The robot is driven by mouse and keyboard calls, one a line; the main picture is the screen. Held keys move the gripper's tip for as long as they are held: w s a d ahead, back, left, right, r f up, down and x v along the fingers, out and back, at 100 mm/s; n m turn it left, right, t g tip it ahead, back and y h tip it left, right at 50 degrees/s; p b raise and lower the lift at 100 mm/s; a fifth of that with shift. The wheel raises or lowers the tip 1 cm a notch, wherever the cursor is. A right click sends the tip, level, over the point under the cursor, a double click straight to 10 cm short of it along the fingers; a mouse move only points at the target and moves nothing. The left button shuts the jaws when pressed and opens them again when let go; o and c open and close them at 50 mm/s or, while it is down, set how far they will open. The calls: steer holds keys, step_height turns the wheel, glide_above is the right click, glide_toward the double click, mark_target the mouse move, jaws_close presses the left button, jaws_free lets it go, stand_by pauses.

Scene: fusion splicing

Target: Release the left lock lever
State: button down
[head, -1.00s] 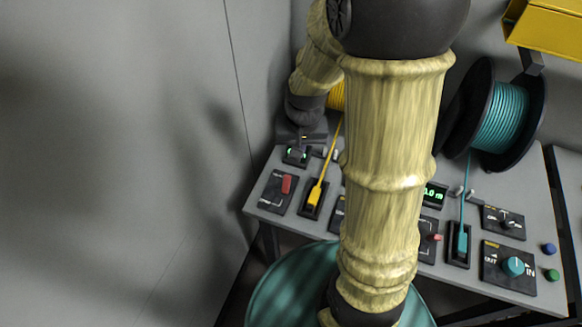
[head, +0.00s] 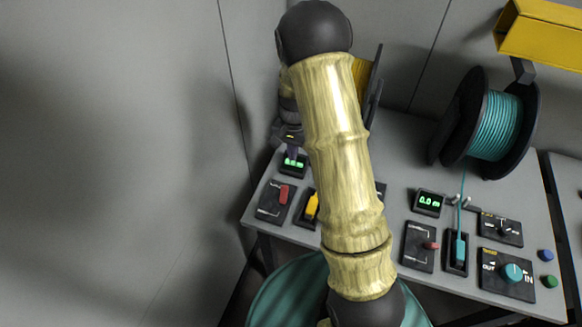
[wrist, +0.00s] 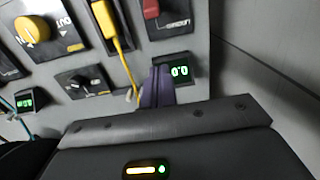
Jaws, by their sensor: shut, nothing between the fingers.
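The left lock lever (head: 284,192) is a red handle on a dark panel at the left end of the grey console. It also shows at the top edge of the wrist view (wrist: 151,9), partly cut off. My gripper (head: 292,150) has purple fingers, closed together and empty. In the wrist view the fingers (wrist: 157,88) point toward the console beside the small green display, apart from the red lever. A second red lever (head: 431,246) sits on the right panel.
A yellow connector (head: 312,206) stands right of the left lever panel, partly behind my arm. The left display (head: 293,165) is just behind that panel. A teal spool (head: 497,125) stands at the back right. A grey wall borders the left.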

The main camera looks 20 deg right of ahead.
mark_target(284, 195)
steer(key=f+p, duration=0.1)
steer(key=f, duration=0.7)
steer(key=shift+s+a+f+p, duration=0.1)
steer(key=shift+s+f+p, duration=0.1)
steer(key=shift+f+p, duration=0.15)
steer(key=shift+s+a+f, duration=0.15)
steer(key=shift+f, duration=0.2)
steer(key=s, duration=0.1)
steer(key=a+r+p, duration=0.1)
steer(key=s+a+p, duration=0.1)
steer(key=shift+s+r, duration=0.25)
steer(key=shift+s, duration=0.1)
steer(key=shift+f, duration=0.1)
